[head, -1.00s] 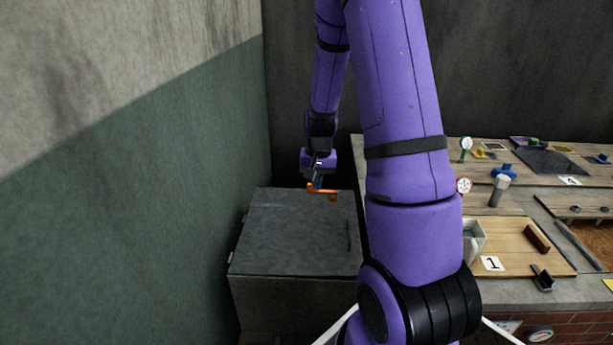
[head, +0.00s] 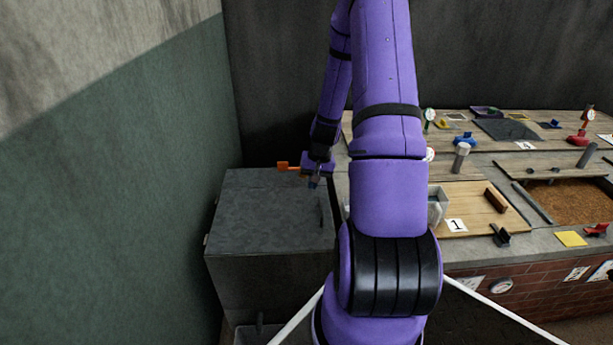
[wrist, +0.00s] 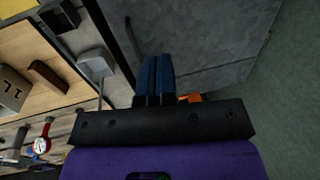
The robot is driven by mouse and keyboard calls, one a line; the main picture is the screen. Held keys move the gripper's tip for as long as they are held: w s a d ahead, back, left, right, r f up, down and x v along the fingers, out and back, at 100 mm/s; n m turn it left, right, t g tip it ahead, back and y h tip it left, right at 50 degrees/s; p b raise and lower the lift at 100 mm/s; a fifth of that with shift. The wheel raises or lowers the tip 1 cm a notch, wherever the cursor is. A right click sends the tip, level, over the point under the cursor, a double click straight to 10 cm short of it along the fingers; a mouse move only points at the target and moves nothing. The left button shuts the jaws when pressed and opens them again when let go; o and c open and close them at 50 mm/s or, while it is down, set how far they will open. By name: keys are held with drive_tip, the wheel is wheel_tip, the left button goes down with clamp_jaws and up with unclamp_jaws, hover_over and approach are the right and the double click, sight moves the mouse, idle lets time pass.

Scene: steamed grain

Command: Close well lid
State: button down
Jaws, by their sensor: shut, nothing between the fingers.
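The grey lid (head: 265,205) lies flat on top of the dark grey box at the left, with no gap that I can make out. A dark narrow bar, like a handle (head: 321,209), stands near its right edge. In the wrist view the lid (wrist: 205,45) fills the upper right, and the handle (wrist: 131,35) is just left of the fingertips. My gripper (head: 313,184) is shut and empty, pointing down over the lid's back right part, behind the handle. Its blue fingers (wrist: 155,62) are pressed together. I cannot tell if they touch the lid.
An orange lever-like piece (head: 285,167) is at the box's back edge, beside my gripper. A green and grey wall (head: 120,190) stands close on the left. The counter (head: 520,238) on the right holds a wooden board (head: 477,215) marked 1, gauges and small fittings.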

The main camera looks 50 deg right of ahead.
drive_tip(key=shift+s+d+f+t+y, duration=0.55)
drive_tip(key=shift+s+d+f, duration=0.2)
drive_tip(key=shift+f, duration=2.05)
drive_tip(key=shift+s+d+f+t+y, duration=0.6)
drive_tip(key=shift+s+d+f, duration=0.15)
drive_tip(key=shift+f, duration=2)
drive_tip(key=shift+s+d+f+t+y, duration=0.55)
drive_tip(key=shift+s+d+f, duration=0.2)
drive_tip(key=shift+f, duration=2.05)
